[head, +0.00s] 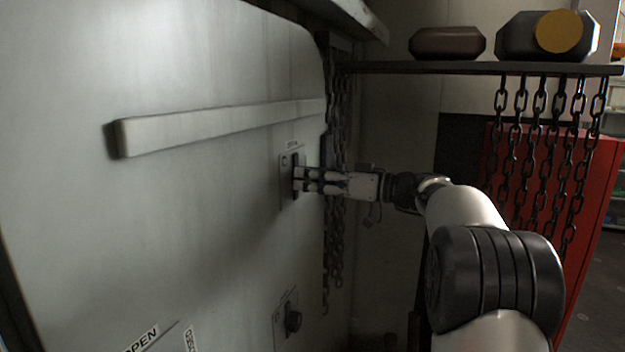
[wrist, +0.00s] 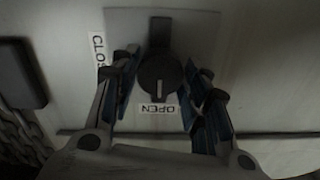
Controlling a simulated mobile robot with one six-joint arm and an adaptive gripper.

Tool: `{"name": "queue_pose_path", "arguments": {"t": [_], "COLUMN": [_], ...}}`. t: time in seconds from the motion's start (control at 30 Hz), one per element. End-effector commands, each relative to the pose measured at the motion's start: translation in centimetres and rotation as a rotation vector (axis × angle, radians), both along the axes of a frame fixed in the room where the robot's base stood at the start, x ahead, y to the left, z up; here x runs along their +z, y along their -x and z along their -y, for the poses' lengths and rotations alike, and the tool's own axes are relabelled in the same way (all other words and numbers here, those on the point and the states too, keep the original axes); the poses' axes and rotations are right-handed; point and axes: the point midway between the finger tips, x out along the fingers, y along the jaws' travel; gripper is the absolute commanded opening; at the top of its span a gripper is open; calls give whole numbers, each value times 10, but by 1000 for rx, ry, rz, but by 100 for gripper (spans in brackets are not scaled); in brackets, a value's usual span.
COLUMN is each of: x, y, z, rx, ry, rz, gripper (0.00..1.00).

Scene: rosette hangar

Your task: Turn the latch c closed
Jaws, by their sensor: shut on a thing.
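A dark latch (wrist: 160,78) with a round knob and a narrow bar sits on a grey plate (wrist: 195,30) on the pale wall panel. Its white mark points to the OPEN label (wrist: 157,108). The CLOSED label (wrist: 98,48) is at the left, partly hidden by a finger. My gripper (wrist: 164,68) has one finger on each side of the latch and is shut on it. In the head view my gripper (head: 299,180) reaches the plate (head: 286,192) from the right, and its fingers hide most of the latch. No letter c is readable.
A second knob (head: 292,320) on a plate is lower on the panel, near OPEN and CLOSED labels. A long pale bar (head: 220,125) juts out above left. Chains (head: 337,225) hang just behind my gripper. A shelf (head: 470,69) with dark objects is above right, over a red cabinet (head: 592,200).

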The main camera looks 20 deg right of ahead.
Motion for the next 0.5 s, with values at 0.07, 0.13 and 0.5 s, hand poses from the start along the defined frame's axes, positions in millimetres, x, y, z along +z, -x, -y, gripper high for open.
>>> {"name": "queue_pose_path", "arguments": {"t": [0.07, 0.13, 0.5], "x": [0, 0, -1], "y": [0, 0, 0], "z": [0, 0, 0], "rx": [0, 0, 0], "ry": [-4, -11, -153], "rz": [-4, -11, -151], "gripper": [18, 18, 18]}}
